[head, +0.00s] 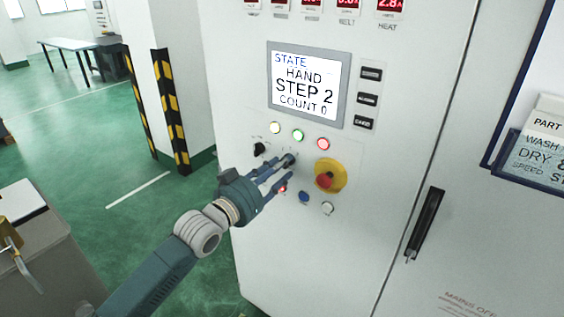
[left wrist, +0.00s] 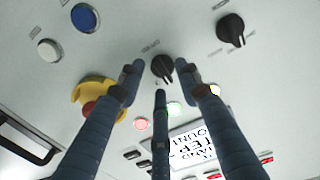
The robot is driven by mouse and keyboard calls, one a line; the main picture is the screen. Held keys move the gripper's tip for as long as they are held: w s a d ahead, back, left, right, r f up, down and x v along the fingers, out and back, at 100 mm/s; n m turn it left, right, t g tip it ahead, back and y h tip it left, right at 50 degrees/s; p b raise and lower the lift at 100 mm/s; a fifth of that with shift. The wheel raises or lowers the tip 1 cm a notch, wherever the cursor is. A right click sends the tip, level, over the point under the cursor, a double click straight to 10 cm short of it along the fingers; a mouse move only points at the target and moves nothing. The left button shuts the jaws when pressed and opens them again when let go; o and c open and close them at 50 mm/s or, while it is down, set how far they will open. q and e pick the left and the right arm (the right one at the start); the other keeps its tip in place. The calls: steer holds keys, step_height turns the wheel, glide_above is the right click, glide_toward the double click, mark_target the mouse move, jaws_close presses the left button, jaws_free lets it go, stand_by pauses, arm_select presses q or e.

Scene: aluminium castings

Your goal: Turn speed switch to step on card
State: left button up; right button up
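The white control panel (head: 240,200) has two black rotary switches. The left one (head: 259,149) stands free; it also shows in the left wrist view (left wrist: 231,29). The other switch (left wrist: 162,68) is between the fingertips of my left gripper (head: 284,168), which are spread around it with small gaps. Their labels are too small to read, so I cannot tell which is the speed switch. The card (head: 548,150) at the right edge shows PART, WASH, DRY and SPEED lines, cut off by the frame. My right gripper is out of view.
The screen (head: 307,85) reads STATE HAND, STEP 2, COUNT 0. A red stop button on a yellow base (head: 330,176) is close right of my fingers. Yellow, green and red lamps sit above; a blue button (head: 304,197) and white button (head: 327,208) sit below.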

arm_select(q)
steer(key=shift+w+d, duration=0.25)
steer(key=shift+w, duration=0.15)
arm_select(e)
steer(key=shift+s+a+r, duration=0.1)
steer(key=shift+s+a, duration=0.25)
arm_select(q)
jaws_close()
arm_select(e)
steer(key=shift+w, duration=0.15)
